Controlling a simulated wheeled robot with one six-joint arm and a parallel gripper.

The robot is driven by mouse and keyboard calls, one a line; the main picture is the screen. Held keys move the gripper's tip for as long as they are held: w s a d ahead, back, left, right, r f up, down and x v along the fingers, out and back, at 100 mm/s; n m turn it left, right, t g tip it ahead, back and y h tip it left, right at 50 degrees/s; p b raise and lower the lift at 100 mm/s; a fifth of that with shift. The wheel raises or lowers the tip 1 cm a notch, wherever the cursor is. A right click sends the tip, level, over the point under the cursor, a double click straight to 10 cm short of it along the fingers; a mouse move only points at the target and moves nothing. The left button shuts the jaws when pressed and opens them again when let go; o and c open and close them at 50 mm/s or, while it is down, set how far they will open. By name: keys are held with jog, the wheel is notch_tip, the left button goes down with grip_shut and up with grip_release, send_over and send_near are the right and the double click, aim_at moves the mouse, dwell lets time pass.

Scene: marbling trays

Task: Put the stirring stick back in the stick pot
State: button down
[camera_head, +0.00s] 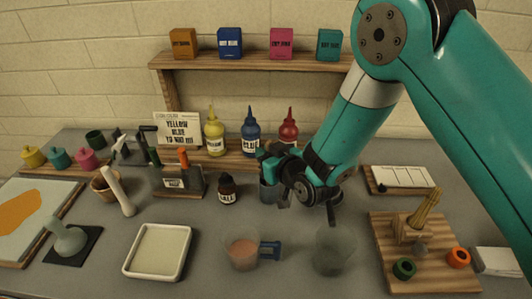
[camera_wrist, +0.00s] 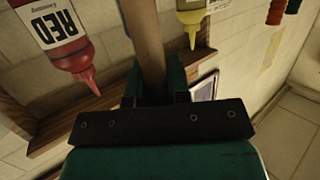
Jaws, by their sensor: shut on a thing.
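My gripper (camera_head: 276,168) is in front of the bottle shelf, just left of the wrist joint. In the wrist view, my gripper (camera_wrist: 155,85) is shut on a pale wooden stirring stick (camera_wrist: 146,40), which runs up between the jaws to the top edge. The stick cannot be made out in the head view. A grey pot (camera_head: 267,193) stands on the table right by my gripper, partly hidden by it. I cannot tell whether the stick's lower end is in or above this pot.
Yellow (camera_head: 214,132), blue (camera_head: 251,129) and red (camera_head: 288,128) bottles stand close behind. A dark dropper bottle (camera_head: 227,190) is to the left. A cup with pinkish liquid (camera_head: 242,258) and a clear glass (camera_head: 334,258) stand in front. A white tray (camera_head: 131,268) lies at front left.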

jog(key=c, duration=1)
grip_release()
jog(key=s+d+r+g+h+b, duration=0.1)
jog(key=s+d+r+g, duration=0.3)
jog(key=s, duration=0.5)
jog(key=s+d+r+g+h+b, duration=0.2)
jog(key=s+d+r+g, duration=0.2)
jog(key=s, duration=0.6)
jog(key=s+d+r+g+h+b, duration=0.1)
jog(key=s+d+r+g, duration=0.3)
jog(key=s+d, duration=0.4)
jog(key=shift+s+r+g+b, duration=0.4)
jog(key=shift+s+r+b, duration=0.3)
jog(key=shift+s, duration=0.5)
